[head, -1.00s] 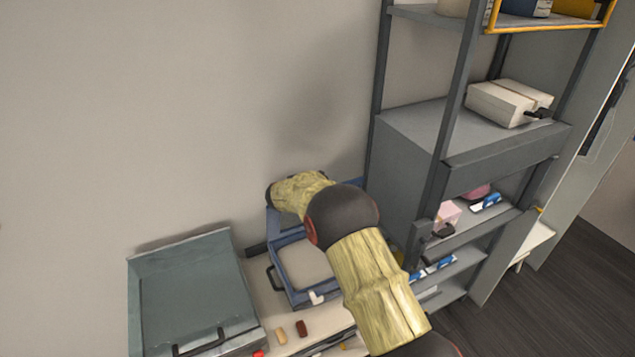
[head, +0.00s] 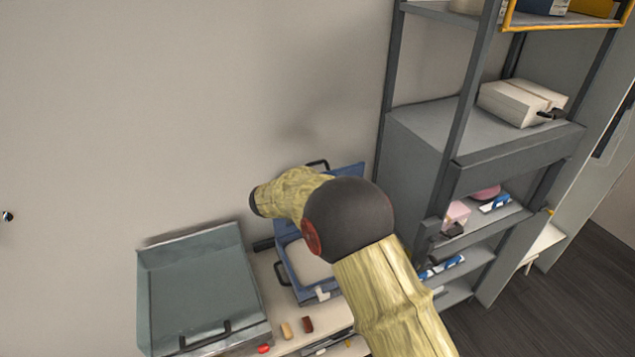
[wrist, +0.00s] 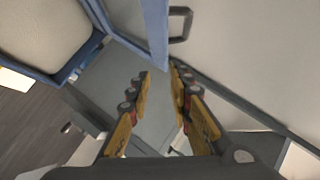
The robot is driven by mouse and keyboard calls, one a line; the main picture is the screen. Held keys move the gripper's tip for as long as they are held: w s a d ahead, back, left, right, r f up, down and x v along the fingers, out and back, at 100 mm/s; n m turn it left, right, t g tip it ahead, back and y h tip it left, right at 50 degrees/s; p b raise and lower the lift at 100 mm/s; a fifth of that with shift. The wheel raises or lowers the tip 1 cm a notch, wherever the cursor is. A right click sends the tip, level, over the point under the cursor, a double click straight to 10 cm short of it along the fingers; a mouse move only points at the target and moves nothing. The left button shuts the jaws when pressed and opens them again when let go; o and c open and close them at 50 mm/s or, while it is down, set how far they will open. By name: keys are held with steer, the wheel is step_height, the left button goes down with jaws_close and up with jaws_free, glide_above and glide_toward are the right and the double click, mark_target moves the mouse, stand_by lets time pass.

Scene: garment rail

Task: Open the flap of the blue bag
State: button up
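The blue bag (head: 309,294) stands on a low white surface by the wall, its top uncovered and a pale inside showing. Its flap (head: 347,171) stands raised at the back, with a dark handle (head: 318,164) at its top edge. My arm hides much of the flap and my gripper in the head view. In the wrist view the bag's blue rim (wrist: 84,63) is at upper left, and the flap (wrist: 156,32) shows nearly edge-on. My gripper (wrist: 160,73) is open, with its fingertips apart near the flap's end. I see no clear grip on it.
A grey open-topped tray (head: 200,285) stands left of the bag. Small red and tan blocks (head: 307,324) lie in front of it. A grey shelf unit (head: 425,145) stands close on the right. Bare wall (head: 200,110) is behind.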

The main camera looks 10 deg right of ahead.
steer(key=shift+s+a, duration=0.15)
